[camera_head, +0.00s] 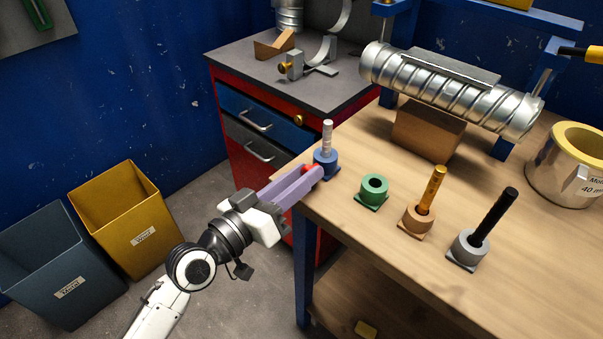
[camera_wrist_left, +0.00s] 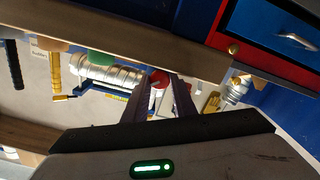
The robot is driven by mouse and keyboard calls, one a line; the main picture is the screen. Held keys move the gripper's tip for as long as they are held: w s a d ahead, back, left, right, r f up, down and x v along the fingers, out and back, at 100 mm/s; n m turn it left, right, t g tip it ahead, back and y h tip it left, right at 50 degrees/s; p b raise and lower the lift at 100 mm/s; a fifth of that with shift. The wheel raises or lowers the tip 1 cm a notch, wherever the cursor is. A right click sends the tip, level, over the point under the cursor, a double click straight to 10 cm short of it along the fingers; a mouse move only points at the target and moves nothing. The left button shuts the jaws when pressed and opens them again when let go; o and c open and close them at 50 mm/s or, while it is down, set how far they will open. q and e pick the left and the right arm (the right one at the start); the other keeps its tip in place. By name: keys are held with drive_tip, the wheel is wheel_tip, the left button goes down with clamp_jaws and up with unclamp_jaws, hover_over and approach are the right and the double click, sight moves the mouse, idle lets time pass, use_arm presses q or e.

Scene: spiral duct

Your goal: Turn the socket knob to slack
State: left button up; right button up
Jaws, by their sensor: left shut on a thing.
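A blue socket (camera_head: 326,160) stands at the near left corner of the wooden bench, with a silver ridged rod (camera_head: 327,138) upright in it. A small red knob (camera_head: 309,168) is at the socket's left side. My left gripper (camera_head: 312,174) reaches in from the left with its purple fingers shut on the red knob. In the left wrist view the red knob (camera_wrist_left: 159,78) shows between the fingertips. The fingers cover much of the knob, so I cannot tell which way it is turned. My right gripper is in neither view.
A green socket (camera_head: 373,190) is empty; a tan socket (camera_head: 417,219) holds a gold rod and a grey one (camera_head: 467,249) a black rod. A red cabinet (camera_head: 235,150) and bins stand left.

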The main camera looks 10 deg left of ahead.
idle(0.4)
use_arm(q)
drive_tip(key=o, duration=1)
drive_tip(key=shift+o, duration=0.2)
drive_tip(key=shift+f, duration=0.1)
